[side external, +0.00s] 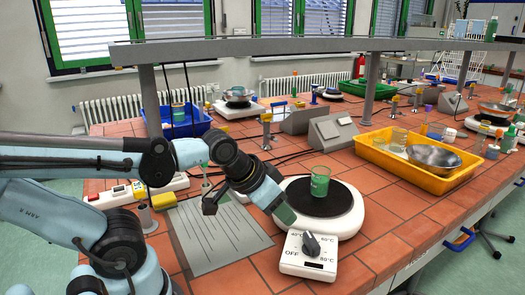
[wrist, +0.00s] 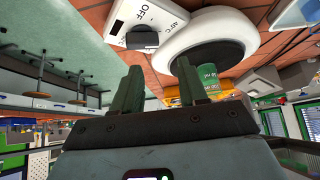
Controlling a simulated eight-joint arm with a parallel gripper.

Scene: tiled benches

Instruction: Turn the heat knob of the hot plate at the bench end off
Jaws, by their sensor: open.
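The hot plate (side external: 350,222) at the near bench end is white with a round black top. Its white control box (side external: 292,263) faces front, with OFF and temperature marks around a dark heat knob (side external: 311,244). I cannot tell for certain which mark the knob points to. In the wrist view the knob (wrist: 142,40) shows at the top, near the OFF label, beyond the fingertips. My gripper (side external: 285,214) is open and empty, just left of and above the control box, apart from the knob. Both green-grey fingers show in the wrist view (wrist: 158,76).
A green-marked beaker (side external: 320,181) stands on the hot plate's black top, close to my gripper. A printed sheet (side external: 215,238) lies to the left. A yellow tray (side external: 440,186) with a metal bowl sits behind right. An overhead shelf (side external: 300,46) spans the bench.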

